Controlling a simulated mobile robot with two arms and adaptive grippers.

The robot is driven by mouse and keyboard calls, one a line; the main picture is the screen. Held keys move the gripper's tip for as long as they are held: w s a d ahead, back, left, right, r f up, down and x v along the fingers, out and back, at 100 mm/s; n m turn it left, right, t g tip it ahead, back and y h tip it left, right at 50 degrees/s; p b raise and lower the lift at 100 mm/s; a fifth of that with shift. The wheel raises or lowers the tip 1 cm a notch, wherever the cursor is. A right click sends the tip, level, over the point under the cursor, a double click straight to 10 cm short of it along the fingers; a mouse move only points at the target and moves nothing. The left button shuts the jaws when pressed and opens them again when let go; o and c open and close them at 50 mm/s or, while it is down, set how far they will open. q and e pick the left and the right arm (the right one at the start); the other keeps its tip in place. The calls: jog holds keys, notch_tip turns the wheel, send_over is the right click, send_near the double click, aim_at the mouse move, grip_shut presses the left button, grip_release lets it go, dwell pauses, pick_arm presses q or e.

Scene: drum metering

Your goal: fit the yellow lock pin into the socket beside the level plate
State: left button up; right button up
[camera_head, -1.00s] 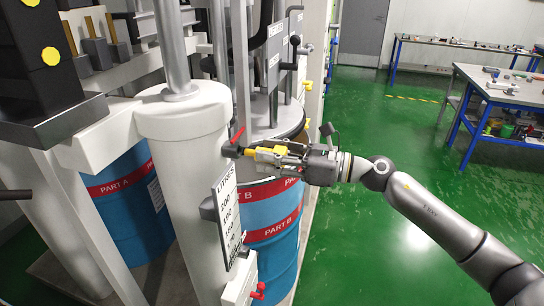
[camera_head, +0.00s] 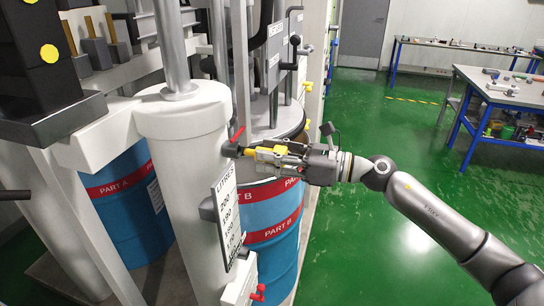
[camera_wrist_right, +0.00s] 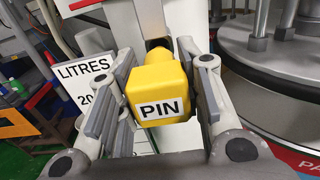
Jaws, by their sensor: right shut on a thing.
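The yellow lock pin, a block marked PIN (camera_wrist_right: 160,85), is between the fingers of my right gripper (camera_wrist_right: 157,100), which is shut on it. In the head view the pin (camera_head: 264,150) points left, toward the white column, and my right gripper (camera_head: 272,153) reaches it from the right. Its front end is at a dark socket fitting (camera_head: 231,150) above the level plate (camera_head: 228,215), which is marked LITRES. In the wrist view the dark socket (camera_wrist_right: 158,44) shows just behind the pin. The pin hides how deep its tip sits. My left gripper is not in view.
A small red lever (camera_head: 238,135) stands up at the socket. A blue PART B drum (camera_head: 274,222) stands close behind and below my gripper. A red tap (camera_head: 258,292) is low on the column. The green floor (camera_head: 370,230) to the right is open up to the workbenches.

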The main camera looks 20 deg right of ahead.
jog(key=shift+w+a, duration=0.2)
jog(key=shift+a, duration=0.05)
jog(key=shift+w+a, duration=0.2)
jog(key=shift+a, duration=0.05)
jog(key=shift+p+x, duration=0.65)
jog(key=shift+x, duration=0.6)
jog(key=o, duration=1.2)
jog(key=v, duration=1.2)
